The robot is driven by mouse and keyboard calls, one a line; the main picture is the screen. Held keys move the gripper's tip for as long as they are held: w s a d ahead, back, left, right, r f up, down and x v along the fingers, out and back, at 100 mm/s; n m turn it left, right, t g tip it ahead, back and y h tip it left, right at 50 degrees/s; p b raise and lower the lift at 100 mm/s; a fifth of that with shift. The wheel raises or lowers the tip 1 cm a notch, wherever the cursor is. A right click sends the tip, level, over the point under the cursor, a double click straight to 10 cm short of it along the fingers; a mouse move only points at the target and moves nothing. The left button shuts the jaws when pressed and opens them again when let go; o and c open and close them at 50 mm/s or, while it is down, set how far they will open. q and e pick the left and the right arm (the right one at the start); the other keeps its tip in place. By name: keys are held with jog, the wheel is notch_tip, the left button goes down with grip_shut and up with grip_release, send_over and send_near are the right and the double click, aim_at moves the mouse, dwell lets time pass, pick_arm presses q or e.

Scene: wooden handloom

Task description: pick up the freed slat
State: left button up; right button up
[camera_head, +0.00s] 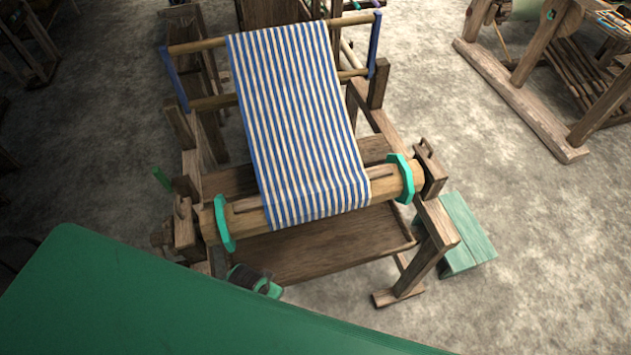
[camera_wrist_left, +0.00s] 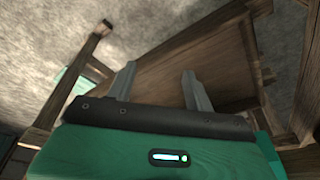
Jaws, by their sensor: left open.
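A thin dark wooden strip (camera_head: 260,203) lies along the front roller (camera_head: 405,177) and shows on both sides of the striped cloth; the cloth hides its middle. It looks like the slat, but I cannot tell whether it is loose. The blue and white cloth (camera_head: 295,120) hangs over the roller. My left gripper (camera_head: 255,280) is low at the loom's front left, below the roller and apart from the strip. In the left wrist view its two grey fingers (camera_wrist_left: 160,85) are spread and empty, with a brown board (camera_wrist_left: 205,60) behind them. My right gripper does not show.
Green rings (camera_head: 224,224) sit at the roller's ends. Wooden posts (camera_head: 184,222) flank it, and a broad board (camera_head: 325,243) lies below. A green stool (camera_head: 465,230) stands at the right. Open floor (camera_head: 540,270) lies beyond it.

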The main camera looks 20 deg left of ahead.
pick_arm(q)
jog(key=w+d+r+m+t+h+p, duration=0.1)
jog(key=w+d+r+m+p, duration=0.1)
jog(key=w+r, duration=0.7)
jog(key=m+h+p, duration=0.3)
jog(key=m+h, duration=0.1)
jog(key=m, duration=0.3)
send_near(314, 188)
jog(key=shift+w+d+f+p, duration=0.5)
jog(key=shift+d+f+p, duration=0.1)
jog(key=shift+p, duration=0.25)
jog(key=shift+w+d+f, duration=0.1)
jog(key=shift+d+f, duration=0.05)
jog(key=shift+f, duration=0.3)
jog(key=shift+w+d+f+p, duration=0.15)
jog(key=shift+d+f+p, duration=0.15)
jog(key=shift+p, duration=0.3)
jog(key=p+x, duration=0.1)
jog(key=x, duration=0.2)
jog(key=shift+a+f, duration=0.1)
jog(key=shift+w+d+f+p, duration=0.15)
jog(key=shift+d+f+p, duration=0.05)
jog(key=shift+f+p, duration=0.25)
jog(key=shift+f, duration=0.15)
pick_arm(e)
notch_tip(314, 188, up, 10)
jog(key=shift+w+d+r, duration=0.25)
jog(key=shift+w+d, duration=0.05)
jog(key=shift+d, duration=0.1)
